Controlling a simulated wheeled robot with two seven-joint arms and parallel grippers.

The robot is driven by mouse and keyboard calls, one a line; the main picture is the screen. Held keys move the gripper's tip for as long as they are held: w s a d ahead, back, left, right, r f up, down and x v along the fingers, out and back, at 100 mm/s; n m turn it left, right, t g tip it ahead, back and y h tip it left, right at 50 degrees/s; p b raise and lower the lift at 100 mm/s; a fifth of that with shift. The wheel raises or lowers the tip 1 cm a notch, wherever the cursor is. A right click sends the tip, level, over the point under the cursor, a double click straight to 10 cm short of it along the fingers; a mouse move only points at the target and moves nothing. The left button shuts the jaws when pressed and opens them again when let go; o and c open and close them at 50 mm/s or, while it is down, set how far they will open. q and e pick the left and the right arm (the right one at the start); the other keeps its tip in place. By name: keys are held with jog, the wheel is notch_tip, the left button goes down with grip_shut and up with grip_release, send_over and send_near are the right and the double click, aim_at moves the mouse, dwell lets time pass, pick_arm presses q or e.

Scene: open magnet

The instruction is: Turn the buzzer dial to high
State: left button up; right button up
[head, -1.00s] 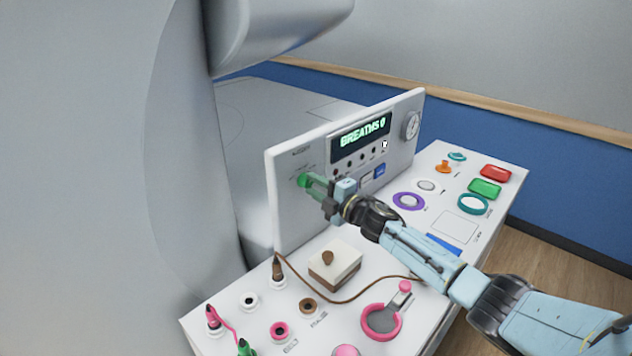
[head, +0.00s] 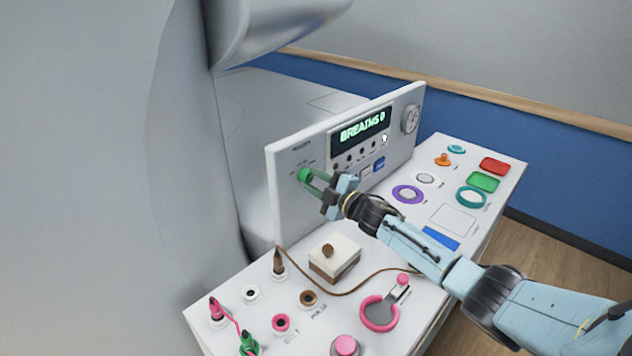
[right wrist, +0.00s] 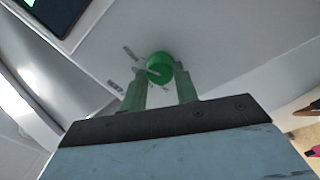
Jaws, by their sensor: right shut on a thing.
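The green buzzer dial (head: 304,174) sits on the left part of the upright white panel (head: 290,215), with small marks around it. My right gripper (head: 311,176) reaches it from the right, its fingers shut on the dial. In the right wrist view, the dial (right wrist: 160,67) lies between the two fingertips (right wrist: 165,76), and a pale pointer line shows on its face. The marks near it are too small to read. My left gripper is not in view.
The panel carries a display (head: 362,130) reading "BREATHS 0" and a round gauge (head: 411,119). On the white table stand a white and brown box (head: 335,258), a pink ring (head: 381,313), a purple ring (head: 408,194) and several plugs and sockets. A brown cord crosses the table.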

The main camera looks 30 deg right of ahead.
jog(key=o, duration=1)
jog(key=shift+s, duration=0.1)
jog(key=v, duration=1.3)
jog(key=shift+s, duration=0.1)
jog(key=shift+f, duration=0.15)
